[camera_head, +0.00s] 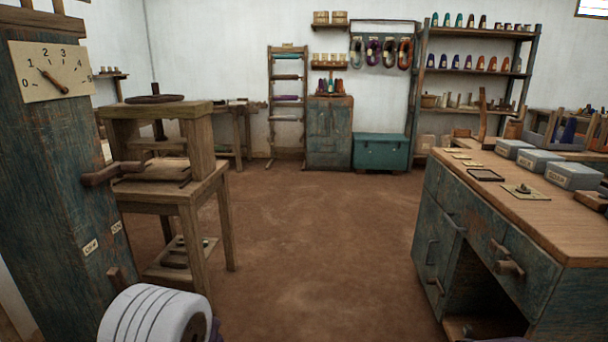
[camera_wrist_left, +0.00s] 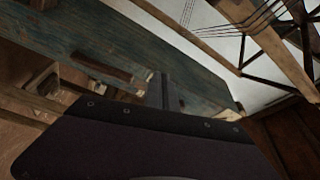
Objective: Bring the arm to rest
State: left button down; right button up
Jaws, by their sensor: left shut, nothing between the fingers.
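My left gripper (camera_wrist_left: 170,92) shows in the left wrist view, its grey fingers together with nothing between them. Behind the fingers is a worn blue-green wooden panel (camera_wrist_left: 110,50) with a dark wooden handle (camera_wrist_left: 100,68). I cannot tell the exact gap between the fingers and the panel. In the head view, the left gripper is out of sight; a white, dark-ringed part of my arm shows at the lower left. My right gripper is not in view.
A blue-green post with a numbered dial (camera_head: 52,72) and wooden lever (camera_head: 112,173) stands close on the left, beside a wooden press (camera_head: 165,115). A workbench (camera_head: 545,215) with an open lower compartment stands right. The brown floor (camera_head: 310,240) between is clear. Shelves line the far wall.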

pick_arm(q)
jog(key=s+a+f+n+g+h, duration=0.1)
jog(key=s+a+n+g+h, duration=0.15)
jog(key=s+n+g, duration=0.55)
jog(key=s+f+g+h, duration=0.1)
jog(key=s+f, duration=0.1)
jog(key=s, duration=0.1)
jog(key=s+d+f+m+h, duration=0.1)
jog(key=s, duration=0.2)
jog(key=s+d+f+m+g+h, duration=0.1)
jog(key=s+f+h, duration=0.1)
jog(key=s, duration=0.1)
jog(key=shift+s+f+g+p, duration=0.1)
jog(key=shift+f+g+p, duration=0.2)
jog(key=d+f+t+h, duration=0.1)
jog(key=d+f+h, duration=0.3)
jog(key=d, duration=0.3)
jog(key=d+f+h, duration=0.4)
jog(key=d+h, duration=0.1)
jog(key=d, duration=0.1)
jog(key=w+d+m+t+h, duration=0.3)
jog(key=w+d+m+t, duration=0.1)
jog(key=w+d, duration=0.25)
notch_tip(320, 180, up, 37)
jog(key=m+p, duration=0.1)
jog(key=p, duration=3.7)
